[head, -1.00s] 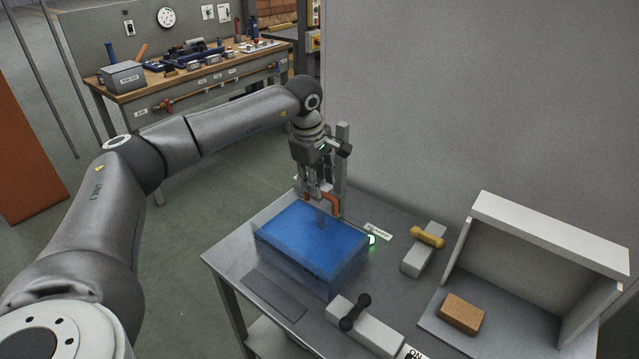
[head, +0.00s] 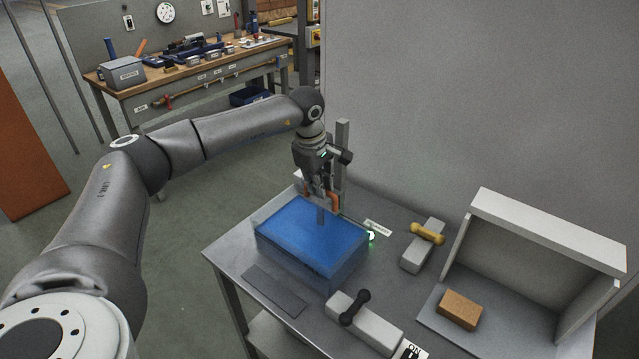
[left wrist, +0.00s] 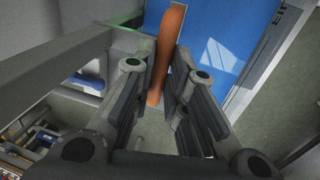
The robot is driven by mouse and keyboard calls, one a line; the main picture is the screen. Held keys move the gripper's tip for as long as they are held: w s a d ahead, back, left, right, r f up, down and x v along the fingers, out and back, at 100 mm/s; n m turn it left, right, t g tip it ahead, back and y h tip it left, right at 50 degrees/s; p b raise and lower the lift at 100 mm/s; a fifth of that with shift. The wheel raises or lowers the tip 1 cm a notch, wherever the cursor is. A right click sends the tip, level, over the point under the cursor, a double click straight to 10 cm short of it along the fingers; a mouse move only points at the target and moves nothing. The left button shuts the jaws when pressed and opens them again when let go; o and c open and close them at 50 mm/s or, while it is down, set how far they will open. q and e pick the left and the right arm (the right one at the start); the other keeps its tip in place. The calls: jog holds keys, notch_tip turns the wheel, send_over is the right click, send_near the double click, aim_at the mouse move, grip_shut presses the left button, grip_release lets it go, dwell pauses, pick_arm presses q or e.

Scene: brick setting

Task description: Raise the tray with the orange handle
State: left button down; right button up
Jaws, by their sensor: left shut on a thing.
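A blue box-like tray (head: 310,232) with see-through blue sides stands on the grey table, beside a grey upright post (head: 343,135). The orange handle (head: 335,201) is at its back edge, partly hidden by my gripper. My left gripper (head: 322,190) points down over that edge and is shut on the handle. In the left wrist view the orange handle (left wrist: 168,50) runs between the two fingers (left wrist: 160,90), with the blue tray surface (left wrist: 225,35) beyond. My right gripper is not in view.
A green light (head: 371,236) glows beside the tray. A yellow-handled block (head: 424,236), a black-handled block (head: 354,308) and an open-fronted white housing with a brown block (head: 460,309) stand to the right. A wall rises close behind the table (head: 225,262). A workbench (head: 200,85) stands farther back.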

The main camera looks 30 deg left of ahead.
pick_arm(q)
notch_tip(320, 180, up, 12)
jog(key=p, duration=0.5)
jog(key=shift+w+f, duration=0.15)
jog(key=c, duration=1.6)
grip_release()
jog(key=shift+o, duration=0.7)
